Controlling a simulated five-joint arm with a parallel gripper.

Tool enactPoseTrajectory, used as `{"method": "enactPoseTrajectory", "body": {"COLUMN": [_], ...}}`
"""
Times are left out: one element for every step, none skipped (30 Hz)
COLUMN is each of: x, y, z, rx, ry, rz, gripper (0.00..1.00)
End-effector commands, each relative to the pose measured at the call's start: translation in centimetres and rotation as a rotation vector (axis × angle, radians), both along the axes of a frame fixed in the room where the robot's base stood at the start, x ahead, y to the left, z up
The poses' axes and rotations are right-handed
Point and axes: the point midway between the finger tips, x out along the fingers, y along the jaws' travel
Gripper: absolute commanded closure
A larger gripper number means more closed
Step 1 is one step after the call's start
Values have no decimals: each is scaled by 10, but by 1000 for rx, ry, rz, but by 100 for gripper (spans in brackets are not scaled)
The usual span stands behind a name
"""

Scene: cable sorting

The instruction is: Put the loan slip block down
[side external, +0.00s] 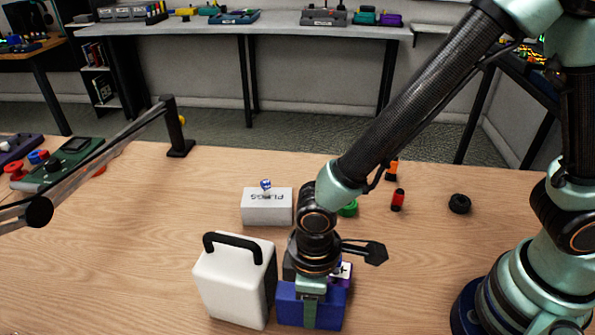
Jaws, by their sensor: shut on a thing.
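My gripper (311,308) points down at the front of the table and is shut on a dark blue block, which I take to be the loan slip block (333,312). A teal finger lies across the block's front face; the other finger is hidden. No lettering shows on that face. I cannot tell whether the block touches the table. A small purple and white piece (343,271) shows partly behind it, mostly hidden by my gripper.
A white case with a black handle (231,285) stands close left of the block. A white box marked PLUGS (267,207) is behind, with a small blue item (265,185) on top. A red cylinder (398,200) and black ring (459,203) lie right. The left middle table is clear.

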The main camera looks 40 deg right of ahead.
Motion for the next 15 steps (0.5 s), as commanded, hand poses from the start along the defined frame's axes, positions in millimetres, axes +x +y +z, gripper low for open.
{"method": "enactPoseTrajectory", "body": {"x": [0, 0, 0, 0, 0, 0, 0, 0, 0, 0, 0, 0, 0, 0, 0], "y": [0, 0, 0, 0, 0, 0, 0, 0, 0, 0, 0, 0, 0, 0, 0], "z": [-3, -4, -5, -5, -5, -5, -5, -5, -5, -5, -5, -7, -7, -8, -8], "rx": [0, 1, 1, 1, 1, 1, 1, 1, 1, 1, 1, 1, 1, 1, 1], "ry": [0, -1, -1, -1, -1, -1, -1, -1, -1, -1, -1, -1, -1, -1, -1], "rz": [0, 0, 0, 0, 0, 0, 0, 0, 0, 0, 0, 0, 0, 0, 0], "gripper": [100, 100, 100, 100, 100, 100, 100, 100, 100, 100, 100, 100, 100, 100, 43]}}
